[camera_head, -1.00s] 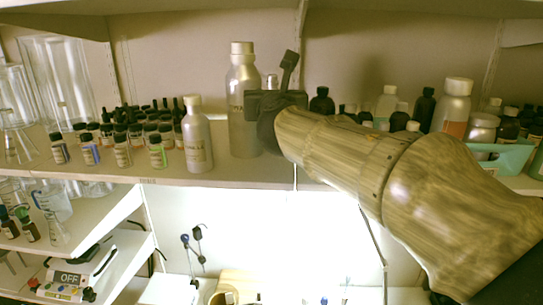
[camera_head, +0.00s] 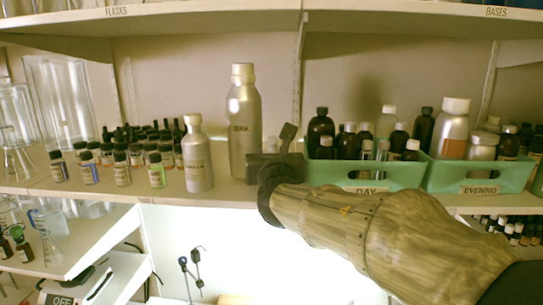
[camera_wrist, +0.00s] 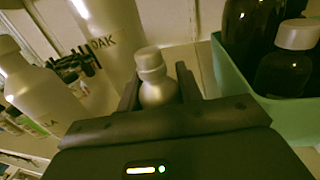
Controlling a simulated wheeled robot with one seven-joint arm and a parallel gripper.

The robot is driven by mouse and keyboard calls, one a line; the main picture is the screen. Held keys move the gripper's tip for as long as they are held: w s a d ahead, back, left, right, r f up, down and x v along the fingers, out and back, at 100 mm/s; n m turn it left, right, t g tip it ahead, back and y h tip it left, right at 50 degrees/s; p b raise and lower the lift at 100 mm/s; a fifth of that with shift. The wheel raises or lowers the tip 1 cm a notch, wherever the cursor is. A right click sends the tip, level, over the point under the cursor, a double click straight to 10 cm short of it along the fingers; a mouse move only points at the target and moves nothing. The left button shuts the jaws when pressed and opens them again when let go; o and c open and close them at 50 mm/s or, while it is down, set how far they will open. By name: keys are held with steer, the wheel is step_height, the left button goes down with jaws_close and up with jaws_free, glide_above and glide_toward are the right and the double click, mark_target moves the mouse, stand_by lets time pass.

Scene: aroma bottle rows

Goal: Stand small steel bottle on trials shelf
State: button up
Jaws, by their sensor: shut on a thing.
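A small steel bottle (camera_wrist: 152,82) with a rounded cap is between my gripper's two fingers in the wrist view, and my gripper (camera_wrist: 158,88) is shut on it. In the head view my gripper (camera_head: 272,163) is low over the middle shelf (camera_head: 225,198), just right of a tall steel bottle (camera_head: 243,125). The held bottle is largely hidden behind my gripper there. It looks roughly upright; whether its base touches the shelf cannot be seen. The shelf's front label is too small to read surely.
A shorter pale bottle (camera_head: 197,160) stands left of the tall one, with several small dark vials (camera_head: 120,165) farther left. A green DAY bin (camera_head: 330,174) stands close right of my gripper; a green EVENING bin (camera_head: 510,175) is beyond it.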

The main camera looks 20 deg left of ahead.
steer(key=shift+f, duration=0.25)
steer(key=o, duration=1)
steer(key=shift+w, duration=0.1)
steer(key=shift+r, duration=0.2)
steer(key=shift+s+d+f, duration=0.1)
steer(key=shift+s, duration=0.2)
steer(key=b+v, duration=0.4)
steer(key=v, duration=0.7)
steer(key=shift+s+d, duration=0.1)
steer(key=shift+s, duration=0.15)
